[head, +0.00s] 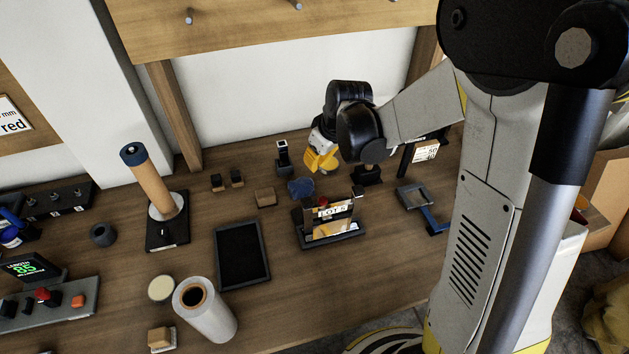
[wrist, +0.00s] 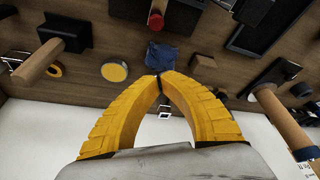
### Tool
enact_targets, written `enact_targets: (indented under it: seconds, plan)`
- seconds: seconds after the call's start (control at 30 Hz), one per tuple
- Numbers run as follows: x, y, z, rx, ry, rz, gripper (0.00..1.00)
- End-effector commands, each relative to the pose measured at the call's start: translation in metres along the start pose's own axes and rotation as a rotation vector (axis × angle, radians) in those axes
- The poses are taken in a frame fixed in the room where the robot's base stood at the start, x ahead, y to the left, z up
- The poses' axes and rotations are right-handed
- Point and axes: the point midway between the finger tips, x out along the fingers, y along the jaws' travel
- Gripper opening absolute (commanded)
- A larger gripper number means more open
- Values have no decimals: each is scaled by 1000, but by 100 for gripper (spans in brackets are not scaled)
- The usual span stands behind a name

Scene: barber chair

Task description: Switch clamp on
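I cannot tell for sure which thing is the clamp; no readable label names one. A black stand (head: 333,238) with a "LOT 5" sign and a red knob (head: 323,201) is in the middle of the bench. The red knob also shows in the wrist view (wrist: 156,20). My gripper (head: 320,163) hangs above the back of the bench, behind that stand. In the wrist view its yellow fingers (wrist: 159,76) meet at the tips, with nothing seen between them. A crumpled blue cloth (head: 301,188) lies just beyond the tips in the wrist view (wrist: 160,56).
A control box (head: 50,303) with red and orange buttons is at the front left. A dark tray (head: 243,256), a white roll (head: 208,312) and a tan cylinder on a stand (head: 155,185) stand nearby. The wall is close behind my gripper.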

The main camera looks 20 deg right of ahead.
Motion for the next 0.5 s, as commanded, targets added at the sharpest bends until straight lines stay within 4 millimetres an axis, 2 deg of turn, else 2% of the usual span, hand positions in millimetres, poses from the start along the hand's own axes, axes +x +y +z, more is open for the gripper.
enact_targets:
  seconds: [0.3, 0.5]
  plan:
    - [2, 0, 0, 0, 0, 0, 0]
    - [28, 0, 0, -1, 1, 0, 0]
